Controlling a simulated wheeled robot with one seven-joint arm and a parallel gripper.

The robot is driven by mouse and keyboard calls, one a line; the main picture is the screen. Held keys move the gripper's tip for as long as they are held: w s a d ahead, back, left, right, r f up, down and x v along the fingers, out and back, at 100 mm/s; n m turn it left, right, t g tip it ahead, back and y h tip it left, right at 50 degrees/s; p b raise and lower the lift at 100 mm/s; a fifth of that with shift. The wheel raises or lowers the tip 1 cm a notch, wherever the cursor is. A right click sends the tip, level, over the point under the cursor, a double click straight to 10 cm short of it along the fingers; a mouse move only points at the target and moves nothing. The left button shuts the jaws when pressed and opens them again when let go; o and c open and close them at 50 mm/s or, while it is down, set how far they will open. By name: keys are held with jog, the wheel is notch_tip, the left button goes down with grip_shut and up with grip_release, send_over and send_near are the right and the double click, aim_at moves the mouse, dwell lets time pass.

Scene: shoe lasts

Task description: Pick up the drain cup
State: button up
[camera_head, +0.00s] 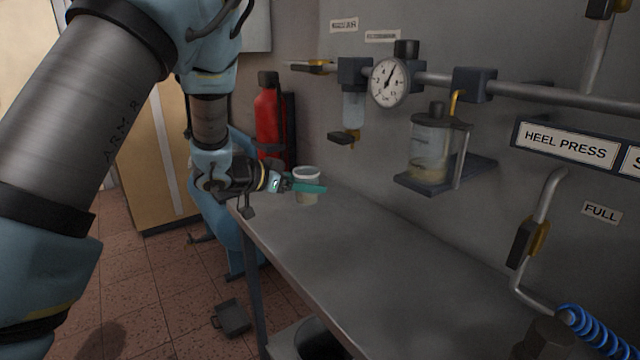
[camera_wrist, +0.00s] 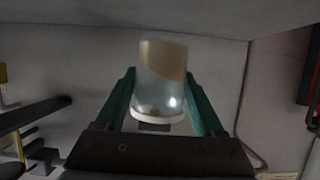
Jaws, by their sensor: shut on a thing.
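The drain cup (camera_head: 307,190) is a small pale translucent cup with a white rim at the back left end of the metal bench. My gripper (camera_head: 308,187) reaches it from the left, with a teal finger across the cup's side. In the wrist view the cup (camera_wrist: 160,85) sits between the two teal fingers of my gripper (camera_wrist: 162,88), one on each side, and its lower part in the picture shows the white rim. The gripper is shut on the cup. I cannot tell whether the cup's base touches the bench.
The metal bench (camera_head: 350,255) is mostly clear. Above it a pipe carries a gauge (camera_head: 389,82), a filter bowl (camera_head: 353,105) and a glass jar on a bracket (camera_head: 430,145). A red extinguisher (camera_head: 268,120) stands behind my arm. A blue coiled hose (camera_head: 600,330) is at lower right.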

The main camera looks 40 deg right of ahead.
jog(key=a+b, duration=0.1)
jog(key=a, duration=0.5)
jog(key=shift+w+a, duration=0.2)
jog(key=shift+a, duration=0.1)
jog(key=shift+a, duration=0.1)
jog(key=shift+w, duration=0.1)
dwell(1.4)
